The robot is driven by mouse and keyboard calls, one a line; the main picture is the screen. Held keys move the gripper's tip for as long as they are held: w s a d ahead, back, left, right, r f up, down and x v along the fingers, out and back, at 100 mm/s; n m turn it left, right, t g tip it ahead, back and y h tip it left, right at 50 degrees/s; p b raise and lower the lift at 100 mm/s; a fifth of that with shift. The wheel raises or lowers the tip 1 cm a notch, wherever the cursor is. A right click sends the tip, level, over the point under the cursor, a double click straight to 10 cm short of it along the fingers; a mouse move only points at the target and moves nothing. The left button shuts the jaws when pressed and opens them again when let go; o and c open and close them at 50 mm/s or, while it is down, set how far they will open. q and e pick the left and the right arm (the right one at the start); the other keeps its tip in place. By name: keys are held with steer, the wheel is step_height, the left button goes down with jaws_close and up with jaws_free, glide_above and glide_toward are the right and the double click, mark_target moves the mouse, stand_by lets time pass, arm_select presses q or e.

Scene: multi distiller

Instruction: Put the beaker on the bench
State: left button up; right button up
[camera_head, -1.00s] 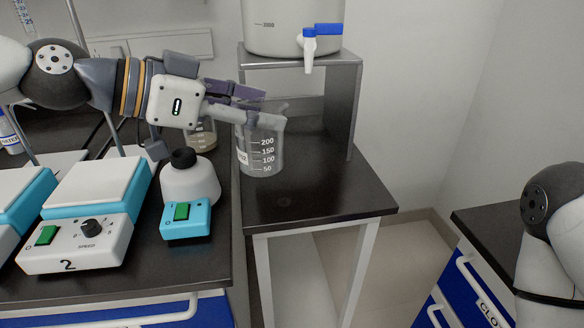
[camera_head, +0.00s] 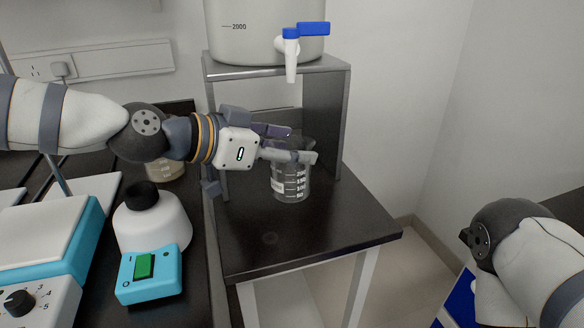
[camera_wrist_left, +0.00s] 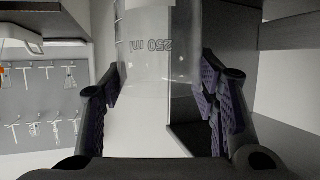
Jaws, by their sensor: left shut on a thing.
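The clear glass beaker (camera_head: 291,186), with white volume marks, is upright above or on the small black-topped bench (camera_head: 290,240) in the head view. I cannot tell whether its base touches the top. My left gripper (camera_head: 300,147) comes in from the left and is shut on the beaker's upper part. In the left wrist view the beaker (camera_wrist_left: 150,45) stands between the two purple-padded fingers (camera_wrist_left: 160,88), its "250 ml" print reversed. My right gripper is out of view; only part of my right arm shows at lower right.
A large tank (camera_head: 265,35) with a blue-handled tap (camera_head: 290,45) stands on a grey metal stand (camera_head: 325,120) behind the beaker. The bench's front part is clear.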

arm_select(q)
steer(key=shift+w+d+f, duration=0.15)
steer(key=shift+f, duration=0.8)
steer(key=shift+w+d+f, duration=0.15)
steer(key=shift+f, duration=0.75)
steer(key=shift+f+b, duration=0.2)
steer(key=shift+b, duration=0.1)
steer(key=o, duration=1.6)
steer(key=shift+c, duration=0.2)
